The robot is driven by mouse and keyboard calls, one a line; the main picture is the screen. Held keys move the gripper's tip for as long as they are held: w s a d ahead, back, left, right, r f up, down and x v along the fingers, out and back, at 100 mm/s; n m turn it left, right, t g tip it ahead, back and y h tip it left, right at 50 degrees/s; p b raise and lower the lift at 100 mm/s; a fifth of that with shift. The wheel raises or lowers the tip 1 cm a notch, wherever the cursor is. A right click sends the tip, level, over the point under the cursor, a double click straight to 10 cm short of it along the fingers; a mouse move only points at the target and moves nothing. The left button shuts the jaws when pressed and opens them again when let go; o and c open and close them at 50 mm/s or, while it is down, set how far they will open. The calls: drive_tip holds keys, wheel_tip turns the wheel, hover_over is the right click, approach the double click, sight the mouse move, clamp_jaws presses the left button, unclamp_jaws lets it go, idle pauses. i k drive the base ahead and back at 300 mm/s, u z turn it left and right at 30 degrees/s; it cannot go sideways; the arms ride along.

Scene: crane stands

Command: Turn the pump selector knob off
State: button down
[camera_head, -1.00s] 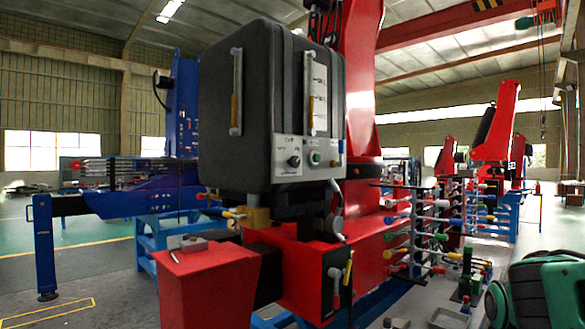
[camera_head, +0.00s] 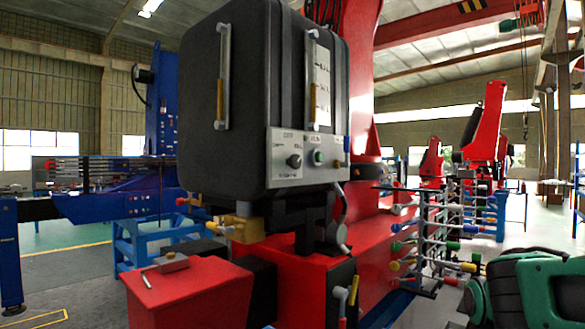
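The pump selector knob looks to be the dark round knob (camera_head: 294,161) on the left of the light grey control panel (camera_head: 330,168). A green button (camera_head: 318,156) sits to its right on the same panel. The panel is low on the front of a large black tank (camera_head: 240,90), which has two vertical gauges. The labels around the knob are too small to read, so its setting cannot be told. A green and black body (camera_head: 530,290) at the lower right may be part of my arm. My gripper is not in view.
A red box-shaped block (camera_head: 190,295) juts out below the tank. Brass fittings (camera_head: 237,228) hang under the tank's left side. A rack of coloured levers (camera_head: 430,240) stands to the right. A blue crane stand (camera_head: 120,200) is at the left. Floor shows at the lower left.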

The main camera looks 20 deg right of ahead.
sight(294, 162)
drive_tip(key=k, duration=0.5)
drive_tip(key=z, duration=1.7)
drive_tip(key=i, duration=0.8)
drive_tip(key=u, duration=1.55)
